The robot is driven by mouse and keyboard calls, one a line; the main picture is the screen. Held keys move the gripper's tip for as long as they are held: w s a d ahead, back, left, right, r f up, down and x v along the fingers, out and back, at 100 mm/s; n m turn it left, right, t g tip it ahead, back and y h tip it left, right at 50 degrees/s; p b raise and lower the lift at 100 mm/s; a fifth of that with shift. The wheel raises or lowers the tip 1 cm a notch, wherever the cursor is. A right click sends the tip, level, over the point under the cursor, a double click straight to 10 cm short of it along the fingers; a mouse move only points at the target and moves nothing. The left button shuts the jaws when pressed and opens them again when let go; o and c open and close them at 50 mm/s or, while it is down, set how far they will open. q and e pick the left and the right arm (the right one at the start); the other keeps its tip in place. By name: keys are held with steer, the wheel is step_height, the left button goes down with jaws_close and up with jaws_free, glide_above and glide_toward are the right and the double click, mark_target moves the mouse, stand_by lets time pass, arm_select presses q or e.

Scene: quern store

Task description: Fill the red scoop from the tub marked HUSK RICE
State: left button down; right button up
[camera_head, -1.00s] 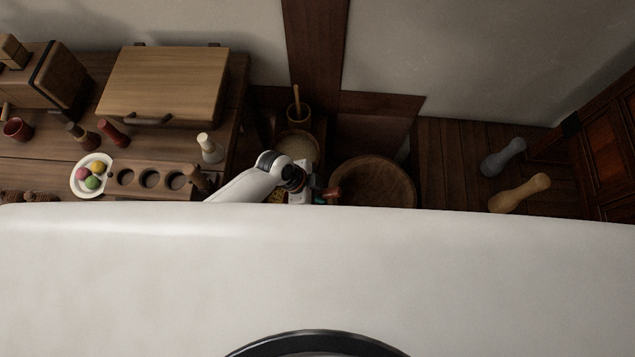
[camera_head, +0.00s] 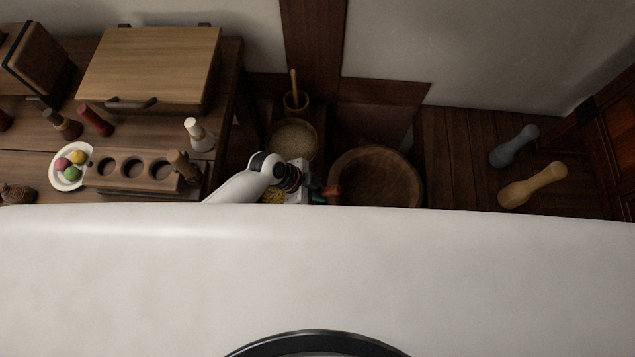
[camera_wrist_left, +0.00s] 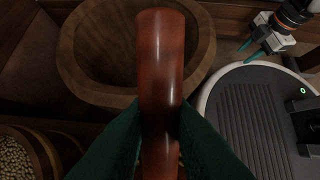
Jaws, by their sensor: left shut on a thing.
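My left gripper (camera_head: 318,192) is shut on a red-brown rounded handle, which looks like part of the red scoop (camera_head: 331,191). In the left wrist view the handle (camera_wrist_left: 161,60) stands between the teal fingers; the scoop's bowl is not clearly visible. A tub of pale grain (camera_head: 293,139) stands behind the gripper. A tub of yellow contents (camera_head: 274,197) is partly hidden by my left arm. No marking is readable, so I cannot tell which is HUSK RICE. My right gripper (camera_wrist_left: 251,50) shows at the wrist view's upper right, fingers apart and empty.
A wide wooden tub (camera_head: 376,178), seemingly empty, stands right of the gripper. A small pot with a stick (camera_head: 296,101) stands behind the grain tub. A table (camera_head: 20,160) with a board, plate and bottles is at left. Dumbbell-shaped objects (camera_head: 531,186) lie on the floor at right.

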arm_select(q)
steer(key=shift+a, duration=0.3)
steer(key=shift+a+p, duration=0.4)
steer(key=shift+a, duration=0.9)
steer(key=shift+d+f+y+p, duration=0.2)
steer(key=shift+y+p, duration=0.2)
steer(key=shift+p, duration=0.15)
steer(key=shift+d+f+y, duration=0.1)
steer(key=shift+f+y, duration=0.2)
steer(key=shift+f, duration=0.05)
steer(key=d+y+p, duration=0.1)
steer(key=y+p, duration=0.1)
steer(key=shift+d+r+p, duration=0.25)
steer(key=shift+d+p, duration=0.15)
steer(key=shift+d+y+p, duration=0.3)
steer(key=shift+y+p, duration=0.3)
steer(key=shift+y, duration=0.6)
step_height(320, 180, up, 2)
steer(key=shift+a+r+p, duration=0.15)
steer(key=shift+r+p, duration=0.1)
steer(key=shift+p, duration=1)
steer(key=shift+r+y+p, duration=0.5)
steer(key=shift+r+p, duration=0.7)
